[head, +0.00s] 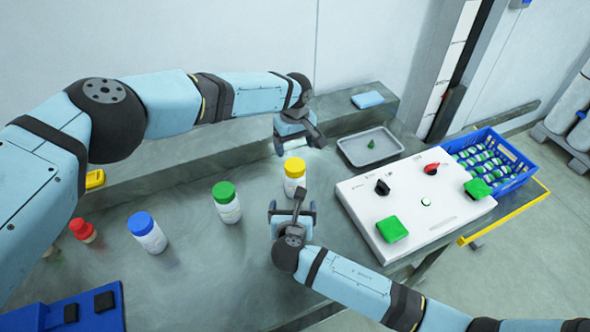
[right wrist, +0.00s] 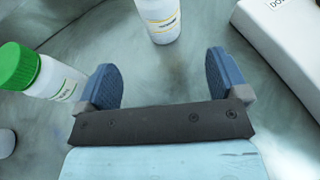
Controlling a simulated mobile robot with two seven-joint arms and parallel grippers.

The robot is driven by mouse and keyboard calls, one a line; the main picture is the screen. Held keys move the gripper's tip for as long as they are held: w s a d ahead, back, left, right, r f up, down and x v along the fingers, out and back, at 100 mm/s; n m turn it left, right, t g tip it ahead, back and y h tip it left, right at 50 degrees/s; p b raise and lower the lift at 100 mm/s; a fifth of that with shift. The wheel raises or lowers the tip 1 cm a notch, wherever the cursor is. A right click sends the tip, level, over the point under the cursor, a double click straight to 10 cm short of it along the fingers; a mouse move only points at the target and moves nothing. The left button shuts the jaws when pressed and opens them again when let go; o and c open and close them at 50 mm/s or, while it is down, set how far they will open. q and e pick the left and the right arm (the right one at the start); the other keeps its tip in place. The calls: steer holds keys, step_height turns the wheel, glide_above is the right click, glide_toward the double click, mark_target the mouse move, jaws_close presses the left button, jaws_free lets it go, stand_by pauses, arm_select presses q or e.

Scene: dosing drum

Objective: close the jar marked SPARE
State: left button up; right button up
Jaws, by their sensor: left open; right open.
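Jars with coloured lids stand on the grey bench: yellow-lidded (head: 295,180), green-lidded (head: 227,203), blue-lidded (head: 148,234) and a smaller red-topped one (head: 83,231). I cannot read which is marked SPARE. My left gripper (head: 298,146) is open and empty, just behind and above the yellow-lidded jar. My right gripper (head: 292,208) is open, in front of that jar. In the right wrist view the yellow-lidded jar's white body (right wrist: 158,20) stands beyond the open fingers (right wrist: 163,75), its lid out of frame. The green-lidded jar (right wrist: 38,75) is beside the left finger.
A white control box (head: 415,205) with knobs and green buttons stands to the right. Behind it is a grey tray (head: 370,133) holding a small green item. A blue crate (head: 525,165) of small jars is at far right. A blue holder (head: 85,318) sits front left.

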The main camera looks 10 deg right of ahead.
mark_target(294, 187)
arm_select(q)
steer(key=shift+w, duration=0.2)
steer(key=shift+s+r, duration=0.1)
steer(key=shift+s, duration=0.2)
steer(key=shift+w, duration=0.15)
arm_select(e)
steer(key=x, duration=1.3)
steer(key=shift+w+d+f, duration=0.1)
steer(key=shift+w, duration=0.3)
